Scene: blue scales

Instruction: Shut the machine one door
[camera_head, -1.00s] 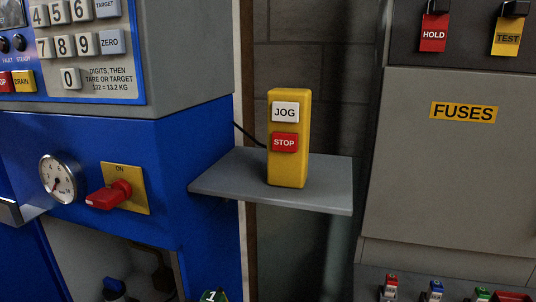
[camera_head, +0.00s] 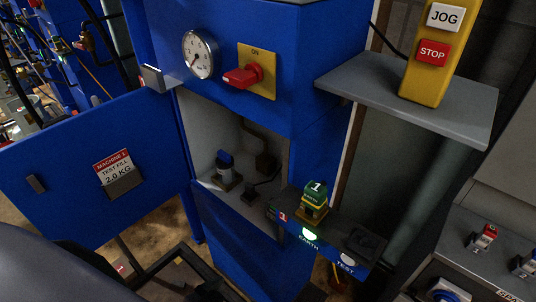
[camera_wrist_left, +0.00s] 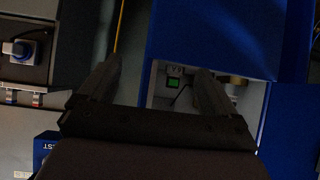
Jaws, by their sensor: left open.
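The machine one door (camera_head: 75,165) is a blue panel at the left of the head view. It stands swung open to the left of the blue cabinet, with a red-and-white machine 1 label and a small dark handle (camera_head: 36,183). The cabinet opening (camera_head: 205,130) is uncovered, showing a pale interior with a blue-topped fitting (camera_head: 225,168). In the left wrist view my left gripper (camera_wrist_left: 155,80) is open and empty, its two dark fingers apart before the cabinet opening. The gripper itself is not visible in the head view. My right gripper is not in view.
A red switch (camera_head: 243,76) and a gauge (camera_head: 200,54) sit above the opening. A green-topped block (camera_head: 315,197) stands on a ledge in front of it. A grey shelf (camera_head: 420,100) with a yellow JOG/STOP box (camera_head: 432,60) juts out at right.

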